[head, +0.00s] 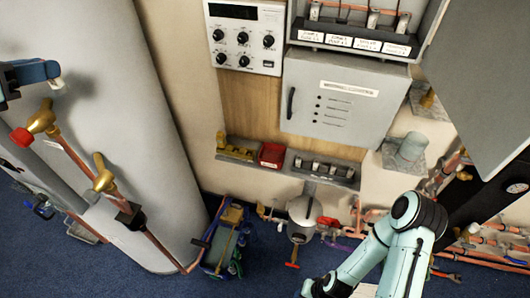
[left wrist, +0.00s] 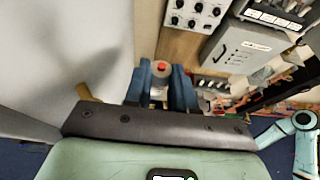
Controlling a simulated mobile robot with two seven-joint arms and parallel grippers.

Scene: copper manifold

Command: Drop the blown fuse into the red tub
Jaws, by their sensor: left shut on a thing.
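My left gripper (head: 36,78) is at the far left of the head view, high beside the large pale cylinder. Its blue fingers also show in the left wrist view (left wrist: 161,92), shut on a pale cylindrical fuse (left wrist: 158,93). A red spot shows at the fuse's far end, and the fingers hide its sides. In the head view a pale end of the fuse (head: 58,83) sticks out. The red tub (head: 271,155) sits on the wall shelf, well to the right of and apart from the gripper. My right gripper is not in view.
The shelf also bears a yellow item (head: 238,148) on the left and a grey rack (head: 325,168) on the right. Above are a grey closed box (head: 345,100) and an open fuse box (head: 352,38). Copper pipes with brass valves (head: 102,175) run along the large pale cylinder (head: 130,60).

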